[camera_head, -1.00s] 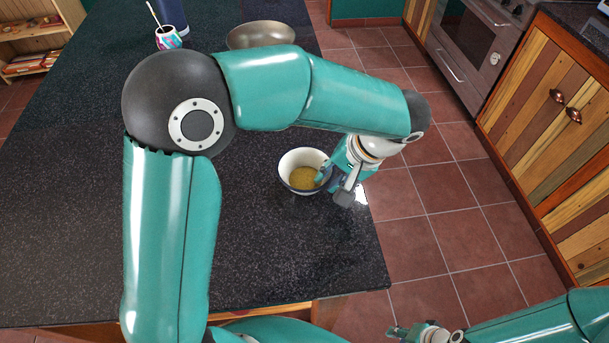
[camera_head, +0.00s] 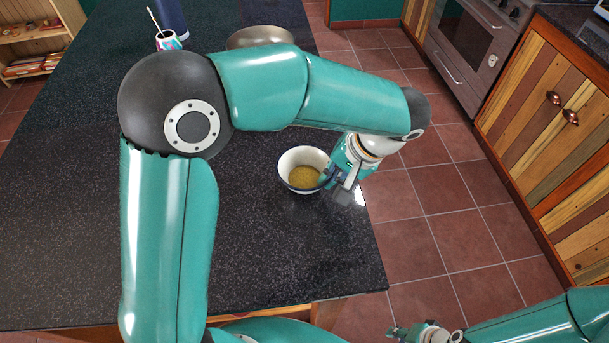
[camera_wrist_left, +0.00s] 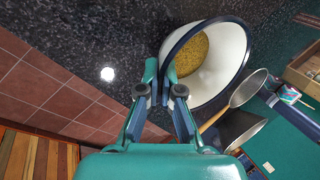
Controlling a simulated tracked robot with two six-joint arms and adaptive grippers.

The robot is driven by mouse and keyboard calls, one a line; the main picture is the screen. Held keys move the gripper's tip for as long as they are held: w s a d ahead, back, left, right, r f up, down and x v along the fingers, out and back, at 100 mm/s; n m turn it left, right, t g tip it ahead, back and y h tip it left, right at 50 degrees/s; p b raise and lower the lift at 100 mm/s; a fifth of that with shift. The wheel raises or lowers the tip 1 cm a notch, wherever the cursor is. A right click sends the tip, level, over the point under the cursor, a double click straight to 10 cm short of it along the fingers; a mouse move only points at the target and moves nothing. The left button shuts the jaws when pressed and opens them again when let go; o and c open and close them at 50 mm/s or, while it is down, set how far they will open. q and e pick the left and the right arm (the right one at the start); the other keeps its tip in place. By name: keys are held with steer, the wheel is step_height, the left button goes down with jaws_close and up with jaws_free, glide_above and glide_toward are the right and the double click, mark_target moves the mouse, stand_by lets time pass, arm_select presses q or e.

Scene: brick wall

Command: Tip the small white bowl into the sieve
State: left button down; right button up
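The small white bowl (camera_head: 302,159) with a dark blue rim stands upright on the dark counter near its right edge. It holds yellow-brown grains and fills the upper middle of the left wrist view (camera_wrist_left: 236,62). My left gripper (camera_head: 334,178) is at the bowl's right side. In the wrist view its fingers (camera_wrist_left: 158,82) are close together, pinched on the bowl's rim.
A metal bowl (camera_head: 260,36) stands farther back, partly behind my left arm. A patterned cup (camera_head: 168,41) with a stick in it and a dark blue item (camera_head: 172,15) stand at the back. The counter in front of the white bowl is clear.

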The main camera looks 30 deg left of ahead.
arm_select(q)
steer(key=shift+r+p, duration=1.7)
steer(key=shift+r, duration=0.9)
